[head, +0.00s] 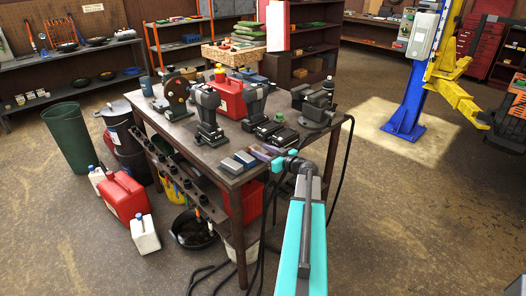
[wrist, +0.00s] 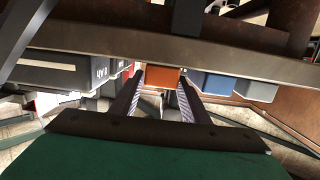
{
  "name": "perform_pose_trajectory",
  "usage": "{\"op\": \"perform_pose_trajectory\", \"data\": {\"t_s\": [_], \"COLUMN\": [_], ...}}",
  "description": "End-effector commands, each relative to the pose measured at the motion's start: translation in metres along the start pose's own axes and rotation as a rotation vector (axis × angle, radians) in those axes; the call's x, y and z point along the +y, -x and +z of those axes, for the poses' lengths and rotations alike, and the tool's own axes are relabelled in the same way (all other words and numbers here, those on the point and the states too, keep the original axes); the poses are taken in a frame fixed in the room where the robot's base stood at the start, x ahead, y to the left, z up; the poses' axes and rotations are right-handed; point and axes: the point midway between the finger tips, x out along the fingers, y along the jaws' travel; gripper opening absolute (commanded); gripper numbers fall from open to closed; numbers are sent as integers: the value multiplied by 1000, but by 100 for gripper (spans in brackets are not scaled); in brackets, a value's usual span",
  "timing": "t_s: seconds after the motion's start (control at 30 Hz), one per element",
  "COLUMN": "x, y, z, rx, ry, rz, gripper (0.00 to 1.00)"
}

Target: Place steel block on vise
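A grey block (head: 230,166), likely the steel block, lies at the front corner of the dark workbench (head: 205,148). A blue block (head: 245,159) is beside it. In the wrist view a grey block (wrist: 258,90) and a blue block (wrist: 213,84) sit right of my fingers. My gripper (head: 268,152) is low at the bench's front right edge. In the wrist view its fingers (wrist: 162,88) are apart, with an orange block (wrist: 162,77) between or just beyond them; contact is unclear. A dark vise-like device (head: 318,106) stands at the bench's right end.
Dark bench machines (head: 207,112) and a red can (head: 230,97) crowd the bench top. A blue lift post (head: 410,100) stands at right. Red jugs (head: 123,195) and bins stand at left. Cables hang at the bench's right side.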

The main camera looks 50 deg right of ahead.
Motion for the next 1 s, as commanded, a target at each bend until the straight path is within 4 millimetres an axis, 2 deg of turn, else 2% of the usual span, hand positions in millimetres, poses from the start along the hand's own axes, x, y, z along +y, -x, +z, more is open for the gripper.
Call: {"op": "perform_pose_trajectory", "data": {"t_s": [0.83, 1.0], "x": [0, -1], "y": [-1, 26], "z": [4, 2], "rx": [1, 0], "ry": [1, 1], "rz": [0, 2], "gripper": [53, 53]}}
